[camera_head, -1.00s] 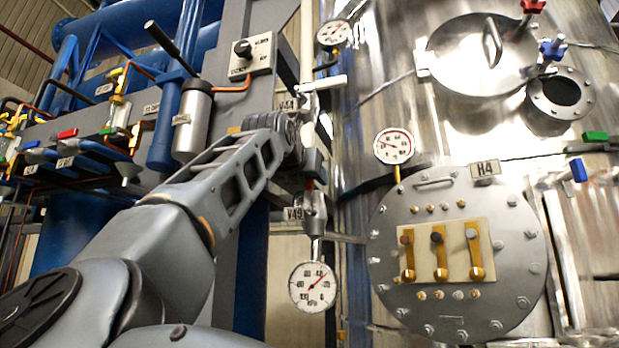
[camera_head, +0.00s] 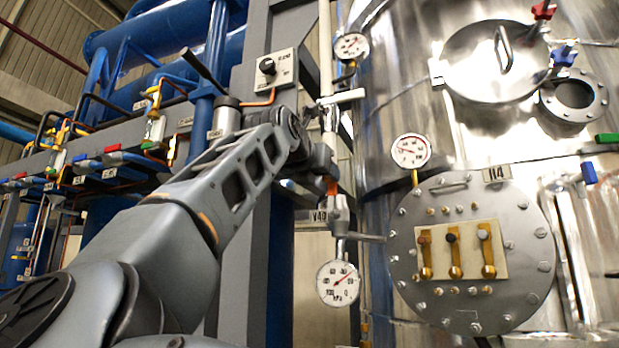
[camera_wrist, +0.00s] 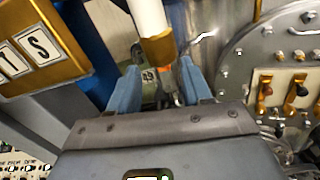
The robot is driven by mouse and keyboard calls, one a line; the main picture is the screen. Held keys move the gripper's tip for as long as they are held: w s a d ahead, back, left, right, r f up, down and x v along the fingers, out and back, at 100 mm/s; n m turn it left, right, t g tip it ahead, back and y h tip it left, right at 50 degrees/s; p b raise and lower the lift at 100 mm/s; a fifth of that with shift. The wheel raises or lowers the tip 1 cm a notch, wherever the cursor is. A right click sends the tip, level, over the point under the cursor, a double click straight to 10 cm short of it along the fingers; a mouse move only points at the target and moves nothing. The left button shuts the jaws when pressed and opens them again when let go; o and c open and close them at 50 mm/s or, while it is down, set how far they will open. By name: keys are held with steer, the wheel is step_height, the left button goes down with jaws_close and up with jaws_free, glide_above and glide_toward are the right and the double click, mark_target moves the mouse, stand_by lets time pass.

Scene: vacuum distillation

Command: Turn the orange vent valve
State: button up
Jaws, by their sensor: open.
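A small orange part (camera_head: 331,187), which looks like the vent valve, sits on the vertical pipe above a pressure gauge, beside a tag (camera_head: 318,216). My gripper (camera_head: 318,164) is close above and left of it in the head view, partly hidden by my own wrist. In the wrist view, the two blue fingers of my gripper (camera_wrist: 160,66) stand apart. A white pipe with an orange-brown collar (camera_wrist: 158,47) comes down between them, just beyond the tips. I cannot tell whether the fingers touch anything. A narrow orange part shows below the collar.
The pressure gauge (camera_head: 338,283) hangs below the valve. A white lever (camera_head: 343,97) crosses the pipe above. The steel vessel with its bolted round hatch (camera_head: 426,202) stands right. A grey column (camera_head: 240,290) and blue pipes are left.

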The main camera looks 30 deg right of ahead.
mark_target(329, 213)
steer(key=shift+a, duration=0.1)
